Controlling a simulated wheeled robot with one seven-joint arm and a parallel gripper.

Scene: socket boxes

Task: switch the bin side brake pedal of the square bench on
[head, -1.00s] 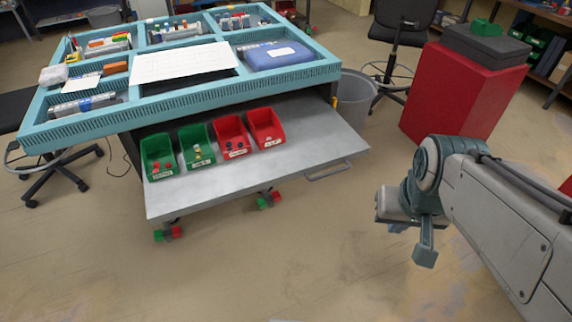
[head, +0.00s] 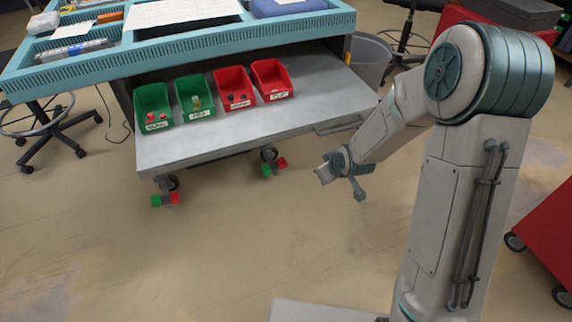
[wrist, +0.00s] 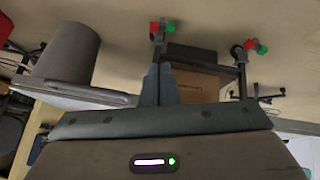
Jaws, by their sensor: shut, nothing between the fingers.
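The square bench (head: 215,45) has a teal tray top, a grey lower shelf and casters. The brake pedal on the bin side (head: 273,167) has a green end and a red end, at the caster under the shelf's right part. It also shows in the wrist view (wrist: 161,28). The other front pedal (head: 165,199) is at the left caster and also shows in the wrist view (wrist: 256,47). I cannot tell which end of either pedal is down. My gripper (head: 359,193) is shut and empty, right of the bin-side pedal and apart from it; its fingers show in the wrist view (wrist: 158,84).
A grey bin (head: 370,60) stands right of the bench. Green and red boxes (head: 239,88) stand on the shelf (head: 225,133), which has a handle (head: 340,125) at its front right. Red furniture (head: 548,235) is at the right. The floor in front of the bench is clear.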

